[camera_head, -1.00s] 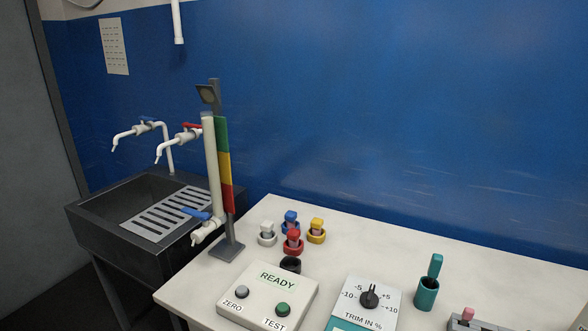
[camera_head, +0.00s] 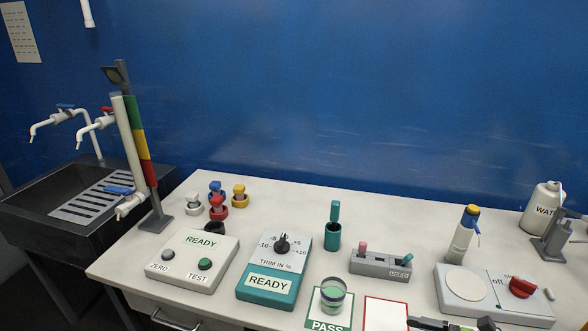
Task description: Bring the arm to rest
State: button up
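At the bottom edge of the head view, a dark shape with a green strip (camera_head: 452,322) shows beside the red-edged card. It looks like the end of my arm with my gripper, but it is cut off by the frame. I cannot see two fingertips, whether they are open or shut, or whether anything is held. The rest of my arm is out of view.
A dark sink (camera_head: 30,190) stands left.

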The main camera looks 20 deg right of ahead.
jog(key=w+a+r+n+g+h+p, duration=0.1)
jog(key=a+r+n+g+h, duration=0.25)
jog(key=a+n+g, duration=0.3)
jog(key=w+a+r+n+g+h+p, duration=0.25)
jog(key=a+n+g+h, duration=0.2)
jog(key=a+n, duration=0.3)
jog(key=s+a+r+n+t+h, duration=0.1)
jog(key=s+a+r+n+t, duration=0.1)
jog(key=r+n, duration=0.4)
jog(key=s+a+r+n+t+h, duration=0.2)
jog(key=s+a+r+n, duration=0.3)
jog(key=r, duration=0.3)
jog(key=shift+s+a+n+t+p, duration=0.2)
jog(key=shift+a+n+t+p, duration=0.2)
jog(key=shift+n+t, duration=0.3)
